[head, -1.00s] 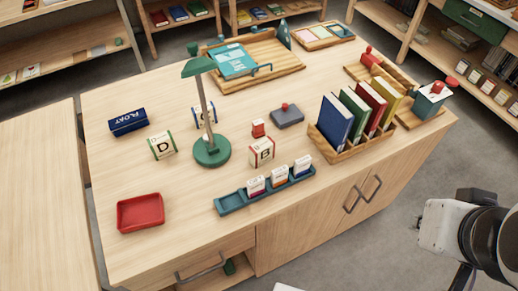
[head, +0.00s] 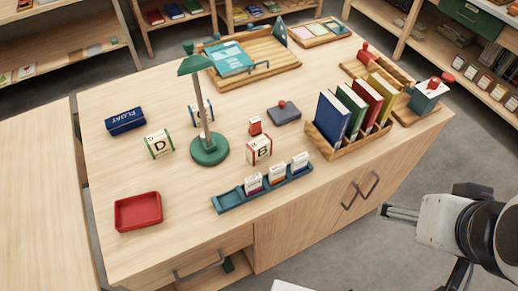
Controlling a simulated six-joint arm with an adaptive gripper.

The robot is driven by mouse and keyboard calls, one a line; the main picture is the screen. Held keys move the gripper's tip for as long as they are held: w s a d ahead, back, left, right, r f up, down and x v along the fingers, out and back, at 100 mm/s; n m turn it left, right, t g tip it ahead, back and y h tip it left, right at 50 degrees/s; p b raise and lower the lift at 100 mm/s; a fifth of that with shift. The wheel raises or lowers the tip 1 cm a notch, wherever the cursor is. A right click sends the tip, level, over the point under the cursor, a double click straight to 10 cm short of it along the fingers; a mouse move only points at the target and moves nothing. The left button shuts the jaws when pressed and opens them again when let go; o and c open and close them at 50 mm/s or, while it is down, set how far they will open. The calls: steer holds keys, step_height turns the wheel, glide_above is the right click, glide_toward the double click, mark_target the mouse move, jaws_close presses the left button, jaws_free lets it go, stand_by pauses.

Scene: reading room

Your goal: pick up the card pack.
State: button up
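No single thing is plainly marked as the card pack. Small upright white-topped packs stand in a long teal rack (head: 230,200) near the table's front edge: one with purple (head: 254,185), one with orange (head: 277,175) and one with blue (head: 300,163). The left end of the rack is empty.
Lettered blocks D (head: 159,144) and B (head: 259,149) and a green lamp (head: 209,149) stand behind the rack. A red tray (head: 138,211) is at the left, a book rack (head: 350,150) at the right. Bare tabletop lies left of the rack.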

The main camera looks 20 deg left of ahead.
steer(key=shift+w, duration=0.15)
steer(key=w+a+f+n+t, duration=0.1)
steer(key=w+f+n+t, duration=0.1)
steer(key=w, duration=1.1)
steer(key=n+g+y, duration=0.2)
steer(key=n+y, duration=0.5)
steer(key=n, duration=0.2)
glide_above(259, 150)
steer(key=s+d, duration=0.2)
steer(key=d, duration=0.2)
step_height(259, 150, down, 17)
steer(key=shift+f, duration=0.2)
steer(key=shift+w, duration=0.15)
